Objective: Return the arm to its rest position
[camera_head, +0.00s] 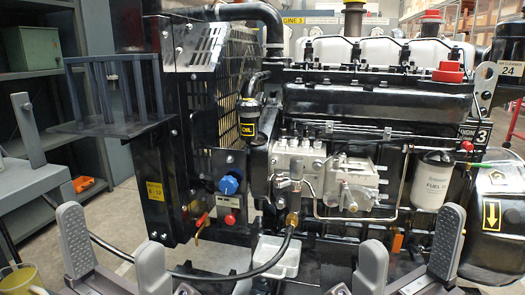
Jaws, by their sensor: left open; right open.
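My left gripper (111,230) is at the lower left of the head view, its two grey fingers spread and nothing between them. My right gripper (411,228) is at the lower right, also with fingers spread and empty. Both stand in front of the black diesel engine (375,100), and I cannot tell how far they are from it. The engine carries a metal fuel pump (350,185), a white fuel filter (432,180) and a blue knob (229,185). My wrists run out of the picture at the bottom edge.
A black hose (235,275) runs low between my grippers. A white tray (275,257) sits under the engine. A black rack (112,100) juts out at the left. A yellow cup (20,281) stands at the lower left corner. Shelves (440,20) stand behind.

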